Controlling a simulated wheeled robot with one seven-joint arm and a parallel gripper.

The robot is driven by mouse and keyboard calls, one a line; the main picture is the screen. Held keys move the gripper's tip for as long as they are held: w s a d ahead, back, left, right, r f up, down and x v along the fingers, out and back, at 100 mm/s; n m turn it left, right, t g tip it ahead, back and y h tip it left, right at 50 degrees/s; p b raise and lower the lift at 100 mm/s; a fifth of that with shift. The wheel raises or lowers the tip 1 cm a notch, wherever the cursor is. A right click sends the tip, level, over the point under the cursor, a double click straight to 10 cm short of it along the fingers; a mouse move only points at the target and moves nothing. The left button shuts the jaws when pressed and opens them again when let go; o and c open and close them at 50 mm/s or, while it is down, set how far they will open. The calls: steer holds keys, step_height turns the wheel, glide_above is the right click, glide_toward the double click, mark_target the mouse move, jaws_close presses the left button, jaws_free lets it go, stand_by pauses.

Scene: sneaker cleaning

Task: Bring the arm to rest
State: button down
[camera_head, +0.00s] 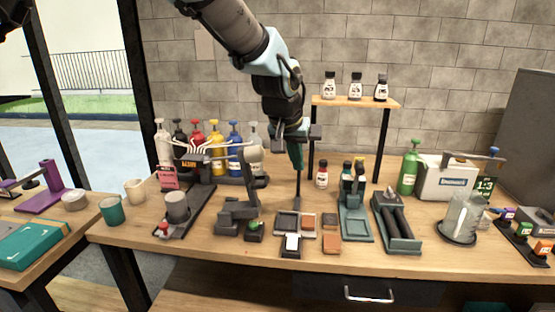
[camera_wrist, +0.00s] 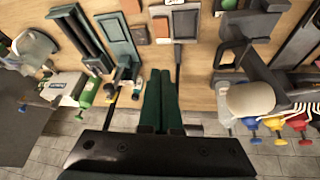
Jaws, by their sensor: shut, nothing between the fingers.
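My gripper (camera_head: 297,160) hangs from my arm over the back middle of the wooden table (camera_head: 120,232), pointing down. In the wrist view its two dark green fingers (camera_wrist: 160,102) lie side by side, closed together with nothing between them. A thin dark upright rod stands just below the fingertips in the head view; I cannot tell whether they touch. My arm comes down from the top of the picture, bent at the elbow, in front of the brick wall.
Pump bottles (camera_head: 235,148) stand left of my gripper at the back. A raised shelf (camera_head: 355,103) with small bottles stands behind right. Below are a grey press (camera_head: 240,212), small trays (camera_head: 287,222) and a green press (camera_head: 355,220). A white box (camera_head: 447,178) is at right.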

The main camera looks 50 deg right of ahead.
steer(key=w+a+f+n+t+y, duration=0.1)
steer(key=w+a+n, duration=0.2)
steer(key=w+a, duration=0.8)
steer(key=w+a+f+n+y, duration=0.1)
steer(key=w+a+n, duration=0.1)
steer(key=w+a, duration=0.95)
steer(key=a+f+n+y, duration=0.2)
steer(key=a+n, duration=0.2)
steer(key=a, duration=1.6)
steer(key=s+a+f+n, duration=0.1)
steer(key=s+a, duration=0.2)
steer(key=a, duration=0.4)
steer(key=s+a+f+n, duration=0.1)
steer(key=s+a+n, duration=0.1)
steer(key=a, duration=0.5)
steer(key=shift+s+a+n+y, duration=0.3)
steer(key=shift+s+a+y, duration=0.1)
steer(key=shift+s, duration=0.35)
